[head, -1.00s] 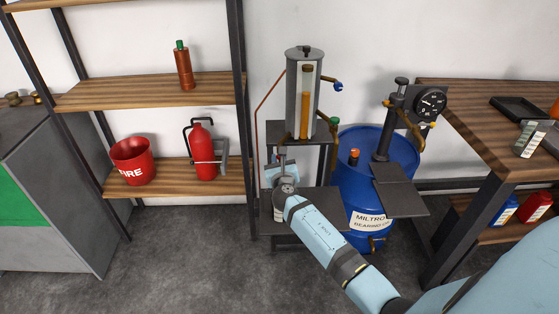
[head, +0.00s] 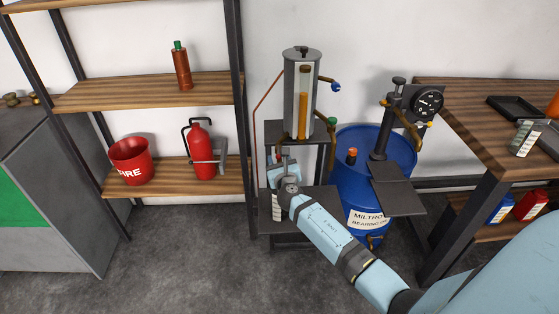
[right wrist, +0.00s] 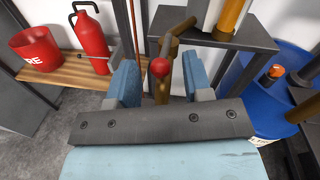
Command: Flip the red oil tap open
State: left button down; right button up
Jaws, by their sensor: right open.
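The red oil tap shows in the right wrist view as a red ball knob (right wrist: 160,67) on a brass-coloured stem. It sits below the tall glass-fronted oil cylinder (head: 302,75) on its dark stand. My right gripper (right wrist: 160,76) is open, with one blue finger on each side of the knob and visible gaps between. My left gripper is not in view.
A blue oil drum (head: 375,160) stands right of the stand, with a dial gauge (head: 429,103) above it. Shelves at left hold a red extinguisher (head: 202,150) and a fire bucket (head: 130,161). A small container (head: 277,208) stands below my right gripper. The floor in front is clear.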

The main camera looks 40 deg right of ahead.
jog(key=v, duration=1.4)
jog(key=shift+p, duration=0.45)
jog(key=shift+d, duration=0.1)
